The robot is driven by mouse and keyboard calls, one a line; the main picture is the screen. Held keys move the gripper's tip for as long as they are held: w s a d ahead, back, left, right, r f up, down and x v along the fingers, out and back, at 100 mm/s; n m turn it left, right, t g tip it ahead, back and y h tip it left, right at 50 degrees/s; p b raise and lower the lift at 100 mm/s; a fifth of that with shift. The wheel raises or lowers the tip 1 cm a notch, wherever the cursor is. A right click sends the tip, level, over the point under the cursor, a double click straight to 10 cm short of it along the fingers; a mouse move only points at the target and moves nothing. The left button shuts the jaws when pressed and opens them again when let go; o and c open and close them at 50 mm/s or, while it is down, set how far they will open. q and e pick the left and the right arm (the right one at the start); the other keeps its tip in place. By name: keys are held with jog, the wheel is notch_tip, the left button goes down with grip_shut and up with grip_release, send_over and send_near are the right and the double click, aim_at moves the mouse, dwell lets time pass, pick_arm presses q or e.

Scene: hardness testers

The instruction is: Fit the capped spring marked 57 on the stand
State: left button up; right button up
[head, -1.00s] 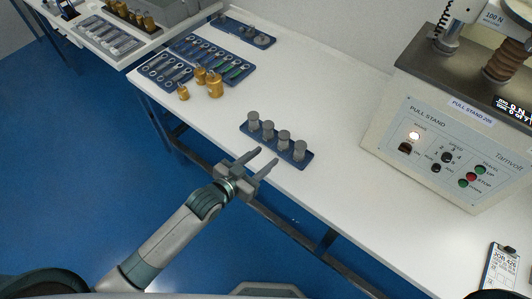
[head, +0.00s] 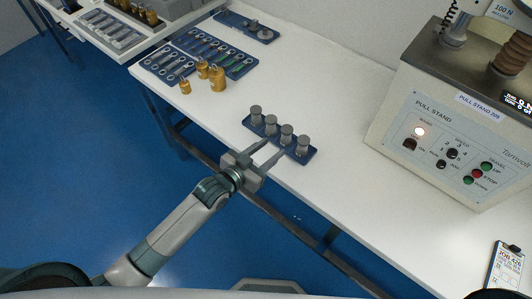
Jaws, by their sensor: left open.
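My left gripper (head: 270,153) is open, with its two fingers pointing up and right at the front edge of a blue rack (head: 312,153). The rack holds several grey capped cylinders in a row, including a left one (head: 256,115) and a right one (head: 303,145). The fingertips are close to the middle cylinders (head: 286,135); I cannot tell whether they touch. No marking 57 can be read on any of them. The pull stand (head: 460,150) is at the right, with a brown coiled spring (head: 507,58) on its top. My right gripper is not in view.
Brass weights (head: 217,80) and blue trays of hooks and wrenches (head: 168,68) lie at the back left. Another blue tray with grey pieces (head: 247,28) is behind them. A clipboard (head: 504,268) lies at the lower right. The white table (head: 345,200) is bare between rack and stand.

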aim_at(283, 140)
pick_arm(q)
jog(key=shift+b+x, duration=1.15)
jog(key=shift+x, duration=0.65)
jog(key=shift+b+x, duration=0.95)
jog(key=shift+x, duration=1.6)
jog(key=shift+c, duration=0.3)
jog(key=c, duration=0.9)
jog(key=shift+r+p, duration=3.5)
jog(key=shift+r, duration=0.05)
jog(key=shift+c, duration=0.2)
